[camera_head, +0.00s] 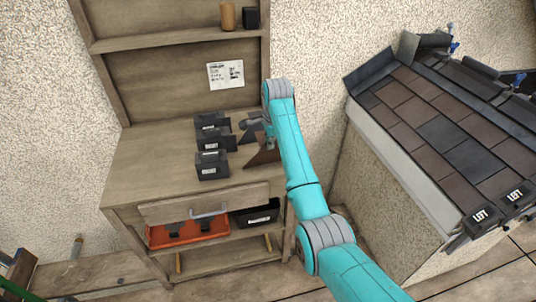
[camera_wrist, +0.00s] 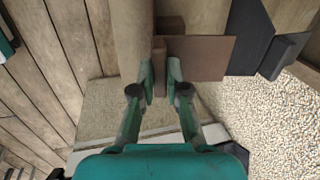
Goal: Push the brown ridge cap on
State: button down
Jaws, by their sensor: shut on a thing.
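The brown ridge cap (camera_head: 264,156) is an angled brown piece, held over the right side of the workbench beside the black bins. In the wrist view the brown ridge cap (camera_wrist: 205,57) shows as a flat brown face with a narrow edge between my fingers. My gripper (camera_wrist: 160,72) is shut on that edge; in the head view my gripper (camera_head: 256,130) is small and partly hidden by my arm. The roof (camera_head: 425,112) at the right has brown and dark tiles, with several dark ridge pieces (camera_head: 480,66) along its top edge.
Several black bins (camera_head: 212,165) stand on the wooden workbench (camera_head: 140,165). Below are a partly open drawer (camera_head: 170,211), an orange tray (camera_head: 160,240) and a black tray (camera_head: 262,217). Blue-handled clamps (camera_head: 452,47) stand at the roof's top. Two labelled black blocks (camera_head: 481,218) sit at its lower edge.

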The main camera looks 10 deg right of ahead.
jog(key=shift+r, duration=0.15)
jog(key=shift+w+v, duration=0.2)
jog(key=shift+v, duration=0.55)
jog(key=shift+w+v, duration=0.15)
jog(key=shift+v, duration=0.6)
jog(key=shift+w+v, duration=0.2)
jog(key=shift+v, duration=0.6)
jog(key=shift+r, duration=0.1)
